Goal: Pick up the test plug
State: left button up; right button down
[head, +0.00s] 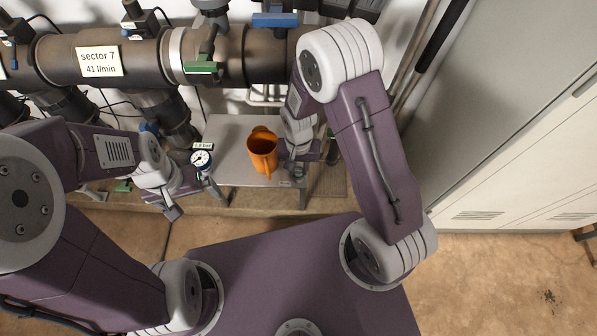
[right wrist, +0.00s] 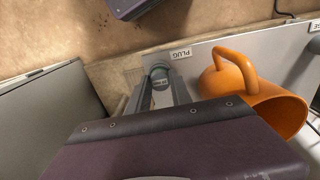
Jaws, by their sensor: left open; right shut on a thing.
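The test plug (right wrist: 160,76), a round-ended grey-green piece with a small pale label, sits between the two fingers of my right gripper (right wrist: 161,92) in the right wrist view. That gripper is shut on it, beside a tag reading PLUG (right wrist: 181,54) at the shelf's edge. In the head view my right gripper (head: 297,168) is over the right end of the grey shelf, and the plug cannot be made out there. My left gripper (head: 173,208) is open and empty, left of the shelf and below the gauge.
An orange jug (head: 262,152) stands on the grey shelf (head: 228,133), close beside my right gripper; it also shows in the right wrist view (right wrist: 268,104). A pressure gauge (head: 201,160) is at the shelf's left. Large pipes (head: 130,62) run behind. A grey cabinet (head: 500,130) stands at right.

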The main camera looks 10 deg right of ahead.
aim_at(298, 170)
notch_tip(298, 170, up, 4)
jog(key=shift+p, duration=1)
jog(key=s+a+r+p, duration=0.3)
jog(key=s+r, duration=0.4)
jog(key=s, duration=0.4)
jog(key=shift+a, duration=0.25)
